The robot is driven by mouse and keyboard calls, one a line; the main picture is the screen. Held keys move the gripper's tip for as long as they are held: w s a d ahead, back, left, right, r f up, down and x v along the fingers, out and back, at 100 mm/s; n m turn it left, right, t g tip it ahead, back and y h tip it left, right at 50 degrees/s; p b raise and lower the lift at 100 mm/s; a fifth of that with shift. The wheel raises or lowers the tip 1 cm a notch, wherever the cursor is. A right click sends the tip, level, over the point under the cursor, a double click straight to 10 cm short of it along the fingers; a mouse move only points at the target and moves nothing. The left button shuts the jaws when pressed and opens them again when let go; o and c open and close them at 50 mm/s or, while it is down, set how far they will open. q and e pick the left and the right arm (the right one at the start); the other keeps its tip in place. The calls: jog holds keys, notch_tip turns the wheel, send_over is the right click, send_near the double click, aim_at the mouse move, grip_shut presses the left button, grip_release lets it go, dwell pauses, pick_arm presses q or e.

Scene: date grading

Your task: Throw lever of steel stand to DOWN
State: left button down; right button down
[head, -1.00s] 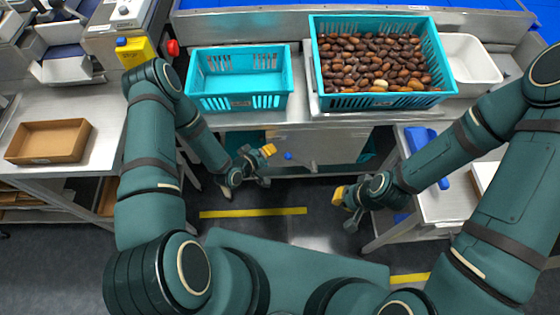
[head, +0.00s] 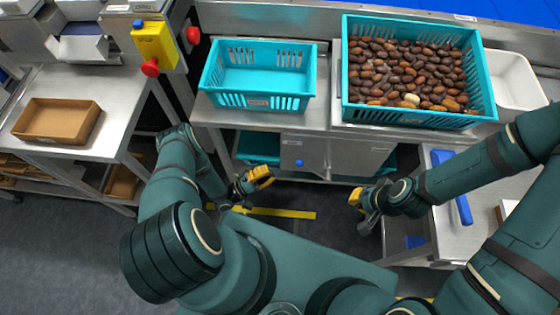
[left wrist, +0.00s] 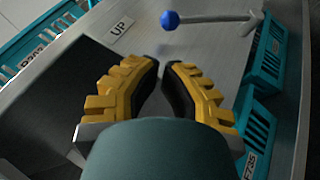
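The steel stand (head: 345,154) has a grey front panel below the crates. Its lever shows as a blue knob (head: 299,163) in the head view; the rod is hard to make out there. In the left wrist view the blue knob (left wrist: 169,20) sits at the left end of a thin, nearly level rod (left wrist: 212,18), near an UP label (left wrist: 121,29). My left gripper (head: 262,174) is left of and below the knob, apart from it. In the left wrist view its yellow fingertips (left wrist: 162,66) almost meet, with nothing between them. My right gripper (head: 357,197) is right of the knob; its fingers are unclear.
An empty teal crate (head: 213,85) and a teal crate full of dates (head: 347,97) stand above the panel. A side table (head: 128,92) with a brown tray (head: 58,142) is at left. A table with blue items (head: 462,208) is at right. Floor shows between.

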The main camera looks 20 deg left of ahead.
pick_arm(q)
jog(key=p+x, duration=0.1)
jog(key=x, duration=0.8)
pick_arm(e)
jog(key=shift+s+r, duration=0.2)
jog(key=shift+r, duration=0.35)
